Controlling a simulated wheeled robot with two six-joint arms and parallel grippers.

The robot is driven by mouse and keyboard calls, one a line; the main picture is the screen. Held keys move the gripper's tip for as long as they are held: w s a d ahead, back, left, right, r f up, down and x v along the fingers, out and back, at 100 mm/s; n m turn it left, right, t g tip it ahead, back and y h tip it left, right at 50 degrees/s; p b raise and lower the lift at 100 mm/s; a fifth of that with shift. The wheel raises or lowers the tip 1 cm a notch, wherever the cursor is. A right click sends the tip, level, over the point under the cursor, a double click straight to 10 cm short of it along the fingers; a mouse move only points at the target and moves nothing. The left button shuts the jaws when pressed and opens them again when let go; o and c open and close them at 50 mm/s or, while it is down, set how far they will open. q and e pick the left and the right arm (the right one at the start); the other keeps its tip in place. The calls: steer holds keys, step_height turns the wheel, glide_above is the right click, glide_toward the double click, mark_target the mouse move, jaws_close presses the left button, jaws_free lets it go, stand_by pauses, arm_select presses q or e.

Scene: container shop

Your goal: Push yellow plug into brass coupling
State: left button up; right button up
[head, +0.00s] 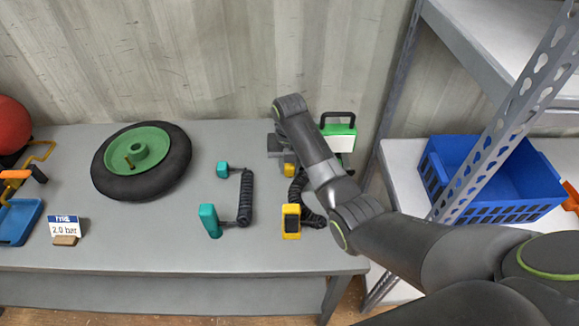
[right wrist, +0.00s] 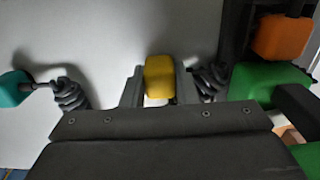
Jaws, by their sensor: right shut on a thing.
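My right gripper (head: 283,157) is shut on the yellow plug (head: 289,170), near the back of the grey bench. In the right wrist view the yellow plug (right wrist: 159,77) sits between the two fingers of my right gripper (right wrist: 158,88). A black coiled hose (head: 311,214) runs by a yellow block with a dark face (head: 291,231) in front of the gripper; my arm hides part of it. I cannot make out the brass coupling for certain. My left gripper is not in the head view.
A teal-ended coiled hose (head: 246,196) lies left of the gripper. A green box (head: 338,130) with a black handle stands just right of it. A wheel with green hub (head: 150,147) lies farther left. A blue crate (head: 510,190) and shelf post are at right.

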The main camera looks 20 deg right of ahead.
steer(key=shift+r, duration=0.15)
step_height(320, 180, up, 6)
steer(key=shift+w+f, duration=0.1)
steer(key=shift+r+p, duration=0.65)
steer(key=shift+r, duration=0.05)
step_height(320, 180, up, 11)
steer(key=p, duration=1)
steer(key=shift+f+p, duration=0.2)
steer(key=shift+p, duration=0.1)
steer(key=shift+f, duration=0.1)
step_height(320, 180, down, 5)
steer(key=b, duration=0.5)
steer(key=shift+r, duration=0.2)
steer(key=shift+a, duration=0.15)
